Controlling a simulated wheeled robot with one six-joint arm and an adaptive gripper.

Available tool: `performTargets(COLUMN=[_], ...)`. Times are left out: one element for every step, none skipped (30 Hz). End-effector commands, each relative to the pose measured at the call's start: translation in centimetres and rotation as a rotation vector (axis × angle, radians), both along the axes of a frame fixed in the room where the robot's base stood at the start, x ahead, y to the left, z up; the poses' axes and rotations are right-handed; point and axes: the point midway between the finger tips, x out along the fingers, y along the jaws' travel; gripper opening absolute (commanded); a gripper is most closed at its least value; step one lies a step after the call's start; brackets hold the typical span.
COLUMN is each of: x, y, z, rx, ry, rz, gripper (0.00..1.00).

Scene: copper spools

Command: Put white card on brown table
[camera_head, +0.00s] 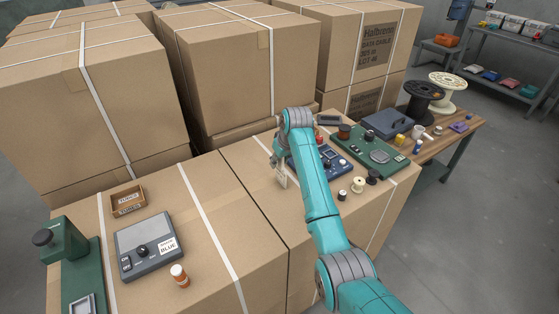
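My gripper (279,166) is at the end of the teal arm, over the cardboard boxes in the middle, left of a dark blue device. A small pale, flat, upright piece (282,180) shows right at its fingertips. It may be the white card, but it is too small to be sure, and I cannot tell whether the fingers are closed on it. The brown table (437,146) has a wooden top and green legs and stands at the right, beyond the boxes, well away from my gripper.
The dark blue device (306,161), a green board (354,145) and small spools crowd the right box top. Large spools (447,90) and a mug (418,131) stand on the brown table. A grey device (147,247) and an orange-and-white bottle (179,275) are at left.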

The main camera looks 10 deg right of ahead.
Motion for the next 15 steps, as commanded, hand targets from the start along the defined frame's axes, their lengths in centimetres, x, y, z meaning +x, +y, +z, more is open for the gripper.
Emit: performTargets(x=[0.0,0.0,0.0,-0.1,-0.2,-0.4,-0.5,-0.7,-1.0,-1.2,-1.4,-1.7,-2.0,-2.2,-2.5], y=[0.0,0.0,0.0,-0.1,-0.1,-0.2,-0.2,-0.3,-0.4,-0.4,-0.5,-0.6,-0.7,-0.7,-0.8], z=[0.1,0.2,0.4,0.7,0.9,1.4,1.8,2.3,3.0,3.5,4.1,4.9,5.5,6.0,6.8], rx=[0.0,0.0,0.0,0.0,0.0,0.0,0.0,0.0,-0.001,0.0,0.0,0.0,0.0,0.0,0.001], ry=[-0.001,-0.001,-0.002,-0.002,-0.002,-0.002,-0.004,-0.003,-0.004,-0.004,-0.004,-0.004,-0.005,-0.004,-0.005], rz=[0.0,0.0,0.0,0.0,0.0,0.0,0.0,0.0,-0.001,0.0,0.0,0.0,-0.001,0.0,0.0], gripper=[0.36,0.36,0.36,0.36,0.36,0.36,0.36,0.36,0.36,0.36,0.36,0.36,0.36,0.36,0.36])
